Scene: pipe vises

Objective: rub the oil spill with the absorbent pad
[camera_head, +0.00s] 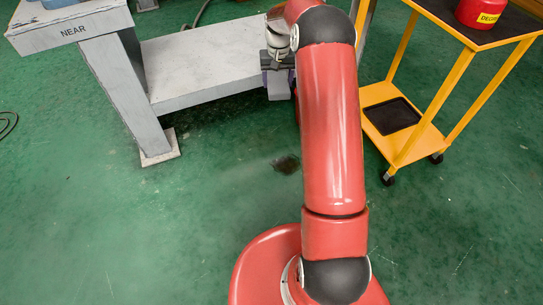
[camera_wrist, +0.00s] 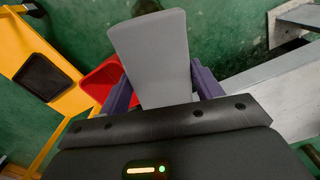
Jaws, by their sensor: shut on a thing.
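The oil spill (camera_head: 286,163) is a small dark patch on the green floor, left of my red arm in the head view. The absorbent pad (camera_wrist: 152,50) is a flat light grey piece that fills the upper middle of the wrist view. My gripper (camera_wrist: 155,92) is shut on it, with a purple finger on each side. In the head view my gripper (camera_head: 278,78) is beside the bench's lower shelf, farther off than the spill, and the pad (camera_head: 278,92) shows only in part. The pad appears apart from the spill.
A yellow cart (camera_head: 403,145) carrying a red container (camera_head: 481,11) stands at right. The floor in front is clear.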

